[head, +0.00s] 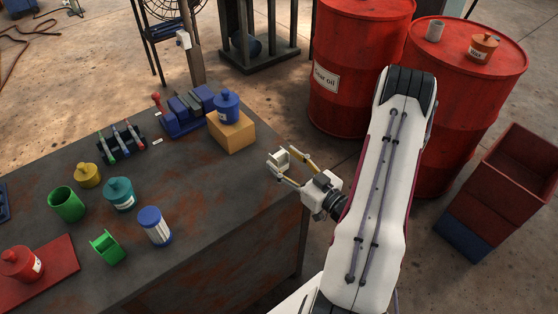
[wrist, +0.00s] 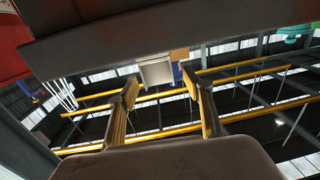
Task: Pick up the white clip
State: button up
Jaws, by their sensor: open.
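The white clip (head: 279,160) is a small pale U-shaped piece at the right corner of the table. My gripper (head: 284,163) reaches it from the right, with its two yellow fingers spread open. In the wrist view, which shows the scene upside down, the white clip (wrist: 156,71) appears between the fingertips of my gripper (wrist: 160,86), with a gap on each side. I cannot tell how deep the clip is between the fingers. I see no finger touching it.
A yellow block (head: 232,133) bears a blue jar (head: 228,107) behind the clip. A blue vise (head: 184,112), a green clip (head: 107,247) and several jars stand further left. Red drums (head: 354,65) stand beyond the table. Bare tabletop (head: 215,195) lies left of the clip.

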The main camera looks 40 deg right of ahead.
aim_at(281, 157)
jog(key=shift+w, duration=1.7)
jog(key=c, duration=1.1)
